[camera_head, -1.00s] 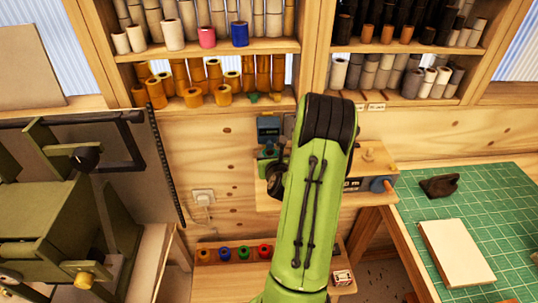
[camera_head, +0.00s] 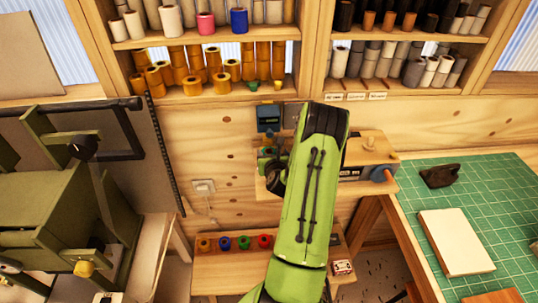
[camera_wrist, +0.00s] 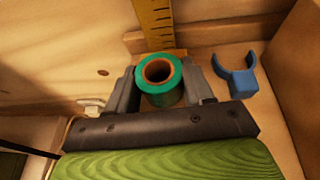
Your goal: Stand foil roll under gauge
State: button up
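The green foil roll (camera_wrist: 181,91), with a brown core, stands between the fingers of my gripper (camera_wrist: 158,92) in the wrist view. Its open end faces the camera. A finger lies close against each side, and the gripper looks shut on it. A yellow ruler-like gauge (camera_wrist: 153,22) stands upright just behind the roll. The roll's lower part is hidden, so I cannot tell whether it touches the surface. In the head view my green arm hides the gripper and most of that spot.
A blue open clip (camera_wrist: 238,75) stands right of the gripper. A wooden shelf (camera_head: 318,186) on the wall carries a blue device (camera_head: 268,117). A green mat (camera_head: 500,225) lies to the right, a dark green machine (camera_head: 70,215) to the left. Racks of rolls are above.

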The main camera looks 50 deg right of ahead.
jog(key=o, duration=0.4)
jog(key=shift+o, duration=0.2)
jog(key=shift+r, duration=0.3)
jog(key=b+v, duration=0.6)
jog(key=v, duration=0.3)
jog(key=shift+s+a+f, duration=0.15)
jog(key=shift+s, duration=0.05)
jog(key=b, duration=0.3)
jog(key=shift+s+a+r, duration=0.2)
jog(key=shift+a+r, duration=0.1)
jog(key=shift+r, duration=0.1)
jog(key=shift+b+v, duration=0.8)
jog(key=shift+b, duration=0.45)
